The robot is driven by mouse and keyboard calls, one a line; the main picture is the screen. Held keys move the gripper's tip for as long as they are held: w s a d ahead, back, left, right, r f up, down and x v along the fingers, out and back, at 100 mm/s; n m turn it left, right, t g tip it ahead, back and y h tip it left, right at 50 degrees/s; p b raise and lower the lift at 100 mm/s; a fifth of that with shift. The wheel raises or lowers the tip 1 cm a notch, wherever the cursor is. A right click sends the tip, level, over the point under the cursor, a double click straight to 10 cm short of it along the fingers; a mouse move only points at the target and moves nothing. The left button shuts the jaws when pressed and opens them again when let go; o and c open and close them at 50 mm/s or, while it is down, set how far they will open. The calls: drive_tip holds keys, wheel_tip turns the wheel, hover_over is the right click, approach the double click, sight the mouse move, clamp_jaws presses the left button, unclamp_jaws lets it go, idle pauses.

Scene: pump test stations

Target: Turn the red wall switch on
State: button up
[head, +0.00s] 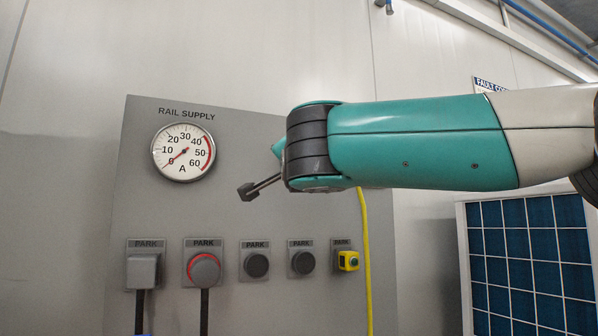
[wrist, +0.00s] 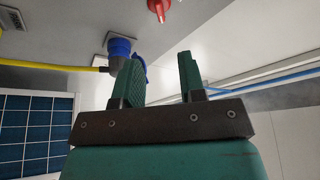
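A red knob-like part (wrist: 160,9), which looks like the red switch, shows at the top edge of the wrist view on a grey panel. It is cut off by the frame, so I cannot tell its position. My gripper (wrist: 157,70) has its two green fingers spread apart with nothing between them. The red part lies beyond the fingertips, apart from them. In the head view, my arm reaches in from the right in front of the grey panel, and I do not see the red switch there.
A grey panel (head: 140,215) carries a RAIL SUPPLY gauge (head: 183,152), its needle near 0. Several PARK fittings line its lower part, one a red-ringed plug (head: 204,269). A blue connector (wrist: 119,47) with a yellow cable (wrist: 50,65) sits near my left finger. A blue-tiled panel (head: 530,250) stands right.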

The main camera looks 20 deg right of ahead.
drive_tip(key=v, duration=0.4)
drive_tip(key=shift+s+a+f+b, duration=0.1)
drive_tip(key=shift+s+b, duration=0.15)
drive_tip(key=shift+b, duration=0.15)
